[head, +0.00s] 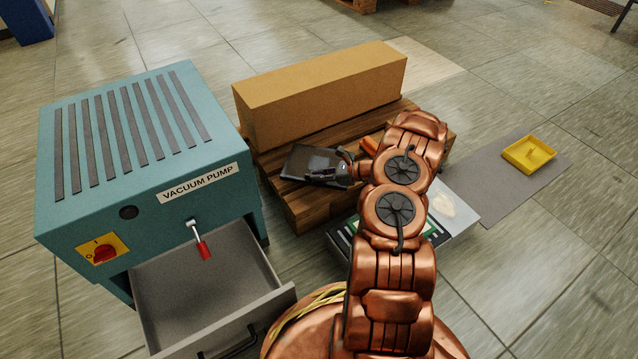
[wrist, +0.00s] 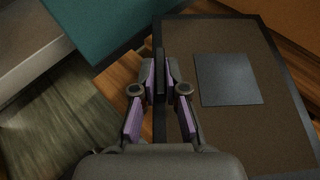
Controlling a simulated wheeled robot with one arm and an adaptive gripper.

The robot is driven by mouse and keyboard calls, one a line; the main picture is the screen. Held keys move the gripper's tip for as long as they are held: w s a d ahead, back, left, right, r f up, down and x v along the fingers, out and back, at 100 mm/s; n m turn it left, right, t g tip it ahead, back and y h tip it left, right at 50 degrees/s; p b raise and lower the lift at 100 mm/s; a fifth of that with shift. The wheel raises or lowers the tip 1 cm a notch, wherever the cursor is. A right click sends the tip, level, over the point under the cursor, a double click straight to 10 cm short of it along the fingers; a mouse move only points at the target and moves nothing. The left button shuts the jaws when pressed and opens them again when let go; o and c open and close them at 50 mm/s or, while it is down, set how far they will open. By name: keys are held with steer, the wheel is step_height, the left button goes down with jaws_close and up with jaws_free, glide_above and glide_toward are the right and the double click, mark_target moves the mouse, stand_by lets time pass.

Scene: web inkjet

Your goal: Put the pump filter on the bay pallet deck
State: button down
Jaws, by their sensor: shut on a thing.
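The pump filter (head: 312,162) is a flat panel with a dark frame. In the wrist view the filter (wrist: 215,120) shows a brown face with a grey square patch. My gripper (head: 343,174) is shut on one edge of the filter; its fingers also show in the wrist view (wrist: 161,82). The filter lies about flat over the near left part of the wooden bay pallet deck (head: 303,209). I cannot tell whether it touches the boards. My arm hides the pallet's right part.
A long cardboard box (head: 320,95) stands on the pallet's back. The teal vacuum pump (head: 140,150) is at left with its drawer (head: 210,290) open. A red-handled lever (head: 200,243) sticks out from it. A yellow tray (head: 528,155) lies on a grey mat (head: 495,200) at right.

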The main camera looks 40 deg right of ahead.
steer(key=shift+w+d, duration=0.2)
steer(key=shift+w, duration=0.1)
steer(key=shift+f+b, duration=1.1)
steer(key=shift+f, duration=0.6)
steer(key=shift+f, duration=0.2)
steer(key=c, duration=1.2)
jaws_free()
steer(key=shift+r, duration=0.1)
